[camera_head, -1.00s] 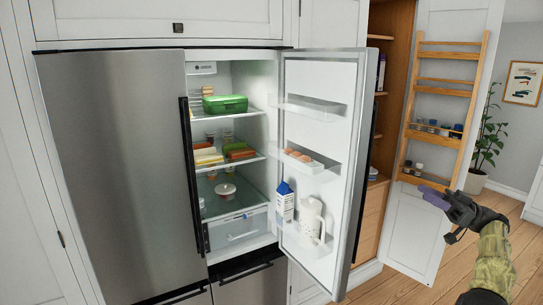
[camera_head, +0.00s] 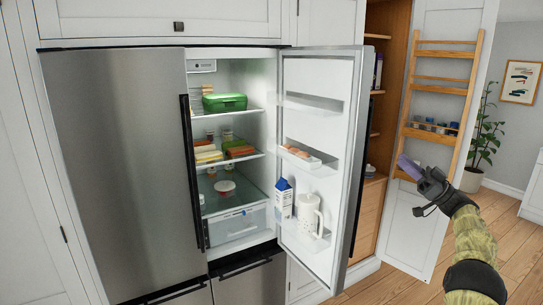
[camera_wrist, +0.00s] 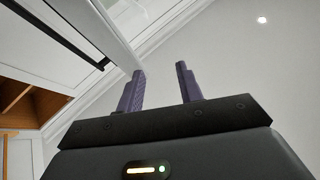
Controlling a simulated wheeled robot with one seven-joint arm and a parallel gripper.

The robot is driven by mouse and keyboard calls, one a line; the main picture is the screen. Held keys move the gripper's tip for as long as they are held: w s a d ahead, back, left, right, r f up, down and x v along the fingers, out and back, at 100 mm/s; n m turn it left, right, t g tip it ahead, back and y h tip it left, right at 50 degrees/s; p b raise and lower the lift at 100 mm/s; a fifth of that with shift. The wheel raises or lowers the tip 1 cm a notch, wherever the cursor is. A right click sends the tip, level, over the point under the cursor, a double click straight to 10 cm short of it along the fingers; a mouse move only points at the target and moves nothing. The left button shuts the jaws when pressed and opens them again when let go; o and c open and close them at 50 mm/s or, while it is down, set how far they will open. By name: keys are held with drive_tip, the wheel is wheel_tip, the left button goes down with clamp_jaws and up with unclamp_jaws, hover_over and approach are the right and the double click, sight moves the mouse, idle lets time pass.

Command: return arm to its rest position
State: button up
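My gripper (camera_head: 409,168) is raised at the right of the head view, in front of the open pantry door with its wooden rack (camera_head: 437,95). In the wrist view my gripper (camera_wrist: 160,88) points up toward the ceiling. Its two purple fingers stand apart with nothing between them. My forearm, in a patterned sleeve, comes up from the lower right.
The fridge door (camera_head: 318,150) stands open, with a milk carton (camera_head: 284,198) and a white jug (camera_head: 309,214) on its lowest shelf. A plant (camera_head: 483,140) stands at right. Wooden floor (camera_head: 400,284) lies clear in front.

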drive_tip(key=w+a+m+t+h+b, duration=0.1)
drive_tip(key=w+a+m+t+h, duration=0.75)
drive_tip(key=m+h, duration=0.45)
drive_tip(key=s+a+f+m+g+h+b, duration=0.1)
drive_tip(key=s+a+f+g+h, duration=0.1)
drive_tip(key=s+f+h, duration=0.3)
drive_tip(key=s+a+f+m+g+h+b, duration=0.1)
drive_tip(key=a+f+g+h, duration=0.15)
drive_tip(key=f, duration=0.45)
drive_tip(key=s+a+f+n+g, duration=0.1)
drive_tip(key=s+a+f+g, duration=0.2)
drive_tip(key=s+f, duration=0.4)
drive_tip(key=s+a+f+n+g+b, duration=0.1)
drive_tip(key=s+a+f+g, duration=0.2)
drive_tip(key=s, duration=1.5)
drive_tip(key=s+a+f+n+g+h, duration=0.1)
drive_tip(key=s+a+f+g, duration=0.3)
drive_tip(key=s+f+g, duration=0.3)
drive_tip(key=s+f, duration=0.3)
drive_tip(key=s, duration=0.3)
drive_tip(key=shift+s+f, duration=0.3)
